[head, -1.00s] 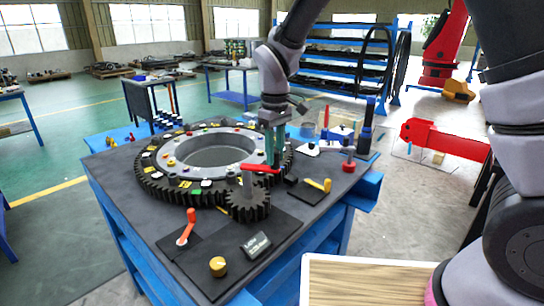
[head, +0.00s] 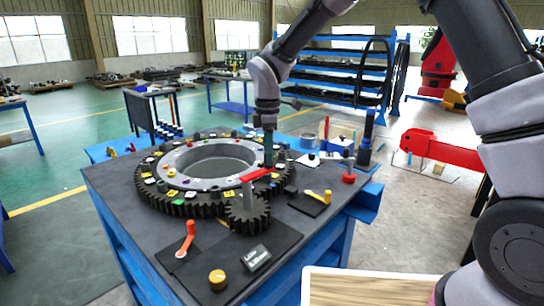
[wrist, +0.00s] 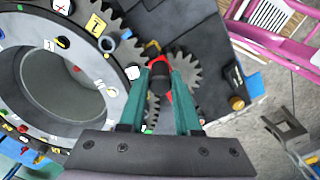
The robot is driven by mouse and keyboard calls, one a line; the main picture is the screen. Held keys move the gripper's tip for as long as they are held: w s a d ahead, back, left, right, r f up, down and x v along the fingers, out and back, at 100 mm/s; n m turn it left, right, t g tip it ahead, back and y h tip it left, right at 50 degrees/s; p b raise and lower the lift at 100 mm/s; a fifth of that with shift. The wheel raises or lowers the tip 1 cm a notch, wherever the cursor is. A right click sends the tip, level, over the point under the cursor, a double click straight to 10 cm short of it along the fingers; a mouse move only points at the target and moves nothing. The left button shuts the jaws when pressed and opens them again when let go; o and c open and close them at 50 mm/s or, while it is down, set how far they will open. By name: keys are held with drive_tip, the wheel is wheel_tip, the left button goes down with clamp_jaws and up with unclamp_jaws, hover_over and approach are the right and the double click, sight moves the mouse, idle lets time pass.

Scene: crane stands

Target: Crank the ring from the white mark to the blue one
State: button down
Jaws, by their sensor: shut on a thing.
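The large dark toothed ring (head: 163,202) lies flat on the table around a grey inner ring (head: 184,182). Small coloured markers and tags sit on its top. I cannot tell for sure which are the white and blue marks. A small dark gear (head: 247,216) meshes with its front right edge. The red crank arm (head: 255,175) sits on a grey post above that gear. My gripper (head: 268,158) is shut on the dark crank handle (wrist: 157,82) at the arm's far right end. In the wrist view, the green fingers partly hide the handle and the small gear (wrist: 186,74).
An orange-red lever (head: 188,238), a yellow knob (head: 217,280) and a label block (head: 257,258) stand at the table's front. A yellow-handled lever (head: 326,196) and a red-based post (head: 349,172) stand right of the gear. Blue shelving (head: 335,75) is behind.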

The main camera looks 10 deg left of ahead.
drive_tip(key=shift+w+a+n, duration=0.35)
drive_tip(key=shift+w+n, duration=0.1)
drive_tip(key=shift+n, duration=0.15)
drive_tip(key=shift+w+a+r, duration=0.1)
drive_tip(key=shift+w+a, duration=0.1)
drive_tip(key=shift+a, duration=0.45)
drive_tip(key=c, duration=0.6)
unclamp_jaws()
wheel_tip(320, 180, up, 11)
drive_tip(key=shift+f, duration=0.2)
